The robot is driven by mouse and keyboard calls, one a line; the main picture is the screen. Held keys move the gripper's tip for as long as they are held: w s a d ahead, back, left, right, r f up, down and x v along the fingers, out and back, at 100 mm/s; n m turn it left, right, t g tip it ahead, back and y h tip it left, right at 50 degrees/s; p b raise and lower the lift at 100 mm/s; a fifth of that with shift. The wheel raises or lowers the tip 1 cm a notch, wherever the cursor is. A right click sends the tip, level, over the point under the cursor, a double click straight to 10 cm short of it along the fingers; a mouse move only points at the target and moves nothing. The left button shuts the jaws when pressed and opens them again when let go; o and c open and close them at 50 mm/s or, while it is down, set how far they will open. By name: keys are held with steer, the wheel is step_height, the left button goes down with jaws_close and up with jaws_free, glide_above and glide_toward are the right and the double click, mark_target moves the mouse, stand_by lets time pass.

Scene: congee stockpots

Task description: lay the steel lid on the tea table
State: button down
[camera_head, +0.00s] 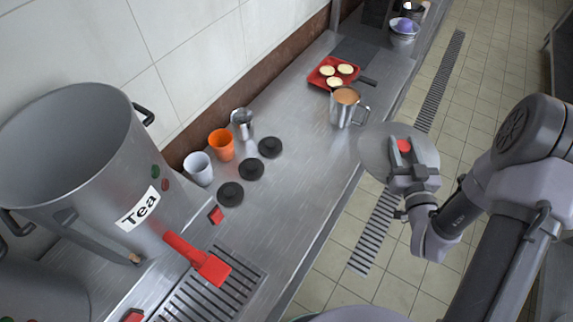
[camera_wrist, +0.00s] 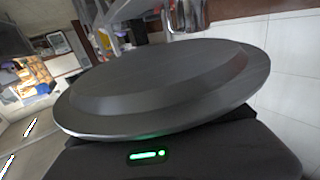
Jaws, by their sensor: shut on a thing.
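The steel lid (camera_head: 378,148) is a round grey disc with a red knob (camera_head: 404,146). My gripper (camera_head: 402,160) is shut on the lid at its knob and holds it tilted in the air, beyond the front edge of the steel table (camera_head: 300,110) and over the floor. In the wrist view the lid (camera_wrist: 165,85) fills the middle and hides the fingertips. The table on the left bears a big steel pot (camera_head: 75,150) labelled "Tea", with its top open.
Near the pot are a white cup (camera_head: 198,168), an orange cup (camera_head: 221,144), a steel cup (camera_head: 242,123) and black discs (camera_head: 251,169). A full steel jug (camera_head: 345,107) and a red tray (camera_head: 328,77) stand farther back. Bare table lies between the discs and front edge.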

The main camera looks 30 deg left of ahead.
steer(key=s+a+f+n+g+y+p, duration=0.2)
steer(key=s+a+n+g+y, duration=0.1)
steer(key=s, duration=0.5)
steer(key=s+a+f+n+g+y+p, duration=0.1)
steer(key=s+a+n+g+y+p, duration=0.2)
steer(key=s, duration=0.6)
steer(key=s+a+f+n+g+y+p, duration=0.2)
steer(key=s+a+n+g+y, duration=0.1)
steer(key=s, duration=0.5)
steer(key=shift+s+a+f+n+g, duration=0.15)
steer(key=shift+a+n+g, duration=0.15)
steer(key=shift+a+g, duration=0.45)
steer(key=shift+a+f+n+g, duration=0.15)
steer(key=shift+a+n+g, duration=0.25)
steer(key=shift+g, duration=0.55)
steer(key=shift+s+a, duration=0.2)
steer(key=shift+a, duration=0.05)
steer(key=w+a, duration=0.3)
steer(key=w+a+f+b, duration=0.1)
steer(key=w+a, duration=0.6)
steer(key=a, duration=0.1)
steer(key=shift+w+a+f+b, duration=0.2)
steer(key=shift+w+f+b, duration=0.1)
steer(key=shift+f+b, duration=0.1)
step_height(320, 180, down, 4)
steer(key=shift+r+b, duration=0.2)
steer(key=shift+b, duration=0.4)
steer(key=shift+r, duration=0.15)
steer(key=c, duration=0.9)
jaws_free()
